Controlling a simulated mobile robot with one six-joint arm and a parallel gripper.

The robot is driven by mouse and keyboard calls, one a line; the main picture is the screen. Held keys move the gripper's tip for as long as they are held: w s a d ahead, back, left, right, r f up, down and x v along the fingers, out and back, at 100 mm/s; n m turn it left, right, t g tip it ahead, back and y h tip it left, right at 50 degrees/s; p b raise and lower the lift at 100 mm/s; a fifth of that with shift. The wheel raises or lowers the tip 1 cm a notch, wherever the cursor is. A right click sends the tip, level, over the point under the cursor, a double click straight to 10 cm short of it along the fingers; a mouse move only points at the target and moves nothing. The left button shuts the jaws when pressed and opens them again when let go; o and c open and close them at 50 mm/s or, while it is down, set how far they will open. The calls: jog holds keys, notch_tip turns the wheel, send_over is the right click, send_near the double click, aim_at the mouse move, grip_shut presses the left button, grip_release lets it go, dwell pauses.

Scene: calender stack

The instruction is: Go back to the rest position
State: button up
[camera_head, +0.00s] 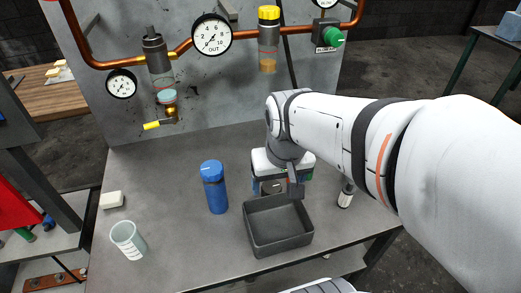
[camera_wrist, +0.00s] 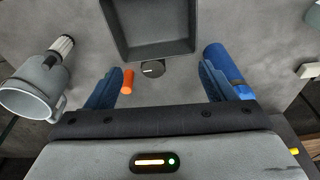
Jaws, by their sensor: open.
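My gripper (camera_head: 281,178) is above the grey bench, just behind the dark grey tray, partly hidden by my own wrist in the head view. In the wrist view its two blue fingers (camera_wrist: 160,82) stand wide apart with nothing held between them. An orange cylinder (camera_wrist: 128,81) and a dark round knob-like piece (camera_wrist: 152,69) with a white mark show below, in the gap between the fingers. The open tray (camera_head: 278,247) looks empty and also shows at the top of the wrist view (camera_wrist: 152,50).
A blue bottle (camera_head: 214,188) stands left of the tray. A clear beaker (camera_head: 128,241) and white block (camera_head: 111,200) are further left. A grey mug (camera_wrist: 30,90) shows in the wrist view. Behind the bench is a panel with copper pipe (camera_head: 100,64), gauges (camera_head: 211,35) and valves.

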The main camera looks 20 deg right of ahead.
jog(key=shift+s+a+r+n, duration=0.1)
jog(key=shift+s+a+n, duration=0.1)
jog(key=shift+s, duration=0.3)
jog(key=shift+s+a+n, duration=0.15)
jog(key=shift+s+n, duration=0.05)
jog(key=shift+s, duration=0.25)
jog(key=shift+r, duration=0.1)
